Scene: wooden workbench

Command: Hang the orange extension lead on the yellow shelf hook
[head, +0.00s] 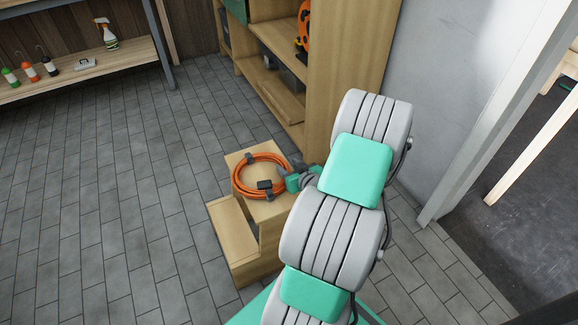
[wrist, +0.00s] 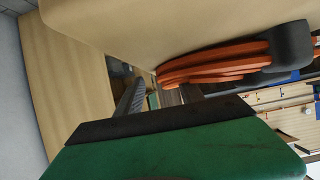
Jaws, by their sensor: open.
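The orange extension lead (head: 259,177) is coiled with dark straps and lies flat on the top step of a wooden step stool (head: 233,240). The coil also shows edge-on in the wrist view (wrist: 215,70), with a dark grey block on it. My gripper (head: 284,172) is low at the right edge of the coil, its jaws open. In the wrist view one dark ribbed finger shows near the coil; I cannot tell whether it touches. My arm hides part of the stool's right side. I cannot make out the yellow shelf hook in either view.
A tall wooden shelf unit (head: 345,75) stands behind the stool, with an orange and black round object (head: 303,28) on it. A grey wall (head: 430,90) is at its right. A bench (head: 80,80) with several bottles stands at the far left. The tiled floor (head: 110,200) between is clear.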

